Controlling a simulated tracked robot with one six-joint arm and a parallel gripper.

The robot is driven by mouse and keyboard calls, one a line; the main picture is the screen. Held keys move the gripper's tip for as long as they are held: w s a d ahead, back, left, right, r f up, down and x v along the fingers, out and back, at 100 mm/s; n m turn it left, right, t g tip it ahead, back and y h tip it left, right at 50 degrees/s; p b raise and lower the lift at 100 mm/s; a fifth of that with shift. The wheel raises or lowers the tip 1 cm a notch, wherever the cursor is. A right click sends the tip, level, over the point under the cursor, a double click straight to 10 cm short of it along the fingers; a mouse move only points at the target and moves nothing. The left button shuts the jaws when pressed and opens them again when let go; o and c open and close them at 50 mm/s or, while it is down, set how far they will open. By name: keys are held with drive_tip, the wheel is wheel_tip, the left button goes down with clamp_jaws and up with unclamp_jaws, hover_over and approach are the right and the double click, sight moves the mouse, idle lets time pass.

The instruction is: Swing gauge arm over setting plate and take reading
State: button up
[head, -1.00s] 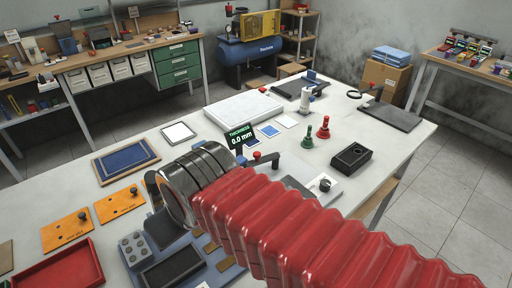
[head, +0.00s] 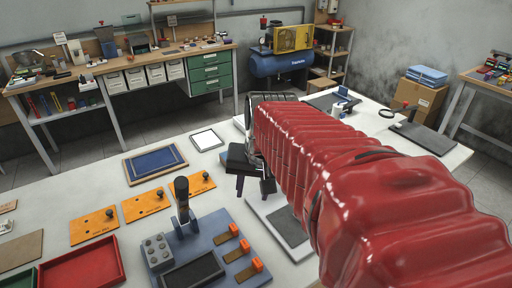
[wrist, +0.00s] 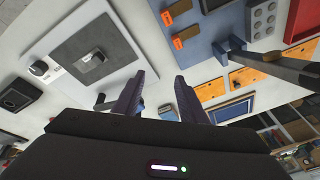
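My gripper (head: 254,188) points down over the white bench, its two dark fingers apart and empty at the tips. In the wrist view the open fingers (wrist: 160,77) reach up between a white base and the blue fixture. The base (wrist: 137,48) carries a dark grey plate (wrist: 116,71), which also shows in the head view (head: 290,228). Small blue-grey pieces show beside and between the fingers; I cannot tell whether one is the gauge arm. The gauge display is hidden behind my arm in the head view.
A blue fixture (head: 218,233) with a black-handled lever (head: 182,200) stands left of the base. Orange plates (head: 145,204), a blue mat (head: 155,162) and a red tray (head: 85,270) lie further left. A black box (wrist: 18,97) is beyond the base.

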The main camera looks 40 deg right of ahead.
drive_tip(key=w+d+r+m+y, duration=0.1)
drive_tip(key=d+r+m, duration=0.2)
drive_tip(key=d+m, duration=0.7)
drive_tip(key=w+d+r+m+y, duration=0.1)
drive_tip(key=d+r+m, duration=0.3)
drive_tip(key=d+m, duration=0.6)
drive_tip(key=shift+d+m+t+y, duration=0.4)
drive_tip(key=shift+m+y, duration=0.1)
drive_tip(key=shift+m, duration=0.7)
drive_tip(key=shift+f, duration=0.15)
drive_tip(key=x, duration=1.3)
drive_tip(key=shift+w+a+f, duration=0.1)
drive_tip(key=shift+a+f, duration=0.05)
drive_tip(key=shift+f, duration=0.2)
drive_tip(key=shift+c, duration=0.2)
clamp_jaws()
